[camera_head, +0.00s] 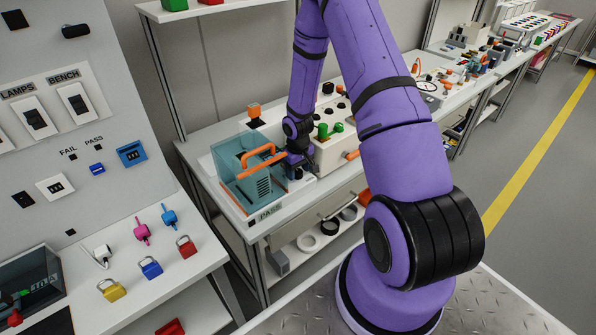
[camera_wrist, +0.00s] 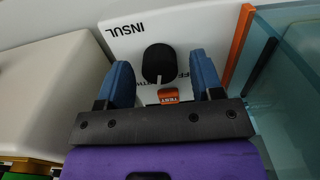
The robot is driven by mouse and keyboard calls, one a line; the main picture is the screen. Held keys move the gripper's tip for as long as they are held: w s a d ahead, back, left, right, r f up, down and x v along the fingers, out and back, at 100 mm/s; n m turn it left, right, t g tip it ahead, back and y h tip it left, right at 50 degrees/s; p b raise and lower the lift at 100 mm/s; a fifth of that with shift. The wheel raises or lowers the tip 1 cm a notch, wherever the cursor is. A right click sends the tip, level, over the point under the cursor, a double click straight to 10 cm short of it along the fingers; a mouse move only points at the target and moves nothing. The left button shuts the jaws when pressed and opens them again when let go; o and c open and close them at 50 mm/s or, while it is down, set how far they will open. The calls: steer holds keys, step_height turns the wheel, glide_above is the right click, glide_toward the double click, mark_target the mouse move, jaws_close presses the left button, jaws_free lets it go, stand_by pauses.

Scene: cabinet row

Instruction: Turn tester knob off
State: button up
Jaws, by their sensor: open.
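The tester knob (camera_wrist: 159,63) is a black round knob on a white panel marked INSUL, in the middle of the wrist view. My gripper (camera_wrist: 163,75) is open, with one blue finger on each side of the knob. I cannot tell whether either finger touches it. An orange TEST button (camera_wrist: 168,96) sits just below the knob, between the fingers. In the head view my gripper (camera_head: 298,166) is at the bench beside the clear box, and the knob is hidden there.
A clear teal box (camera_head: 240,180) with an orange handle (camera_head: 262,157) stands left of my gripper, its orange edge (camera_wrist: 238,45) close by in the wrist view. Padlocks (camera_head: 150,267) lie on the left shelf.

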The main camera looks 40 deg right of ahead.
steer(key=shift+f, duration=0.3)
steer(key=shift+c, duration=0.3)
steer(key=c, duration=0.9)
steer(key=shift+o, duration=0.2)
steer(key=shift+n, duration=0.3)
steer(key=n, duration=0.5)
steer(key=shift+n, duration=0.3)
steer(key=n, duration=0.5)
steer(key=shift+n, duration=0.3)
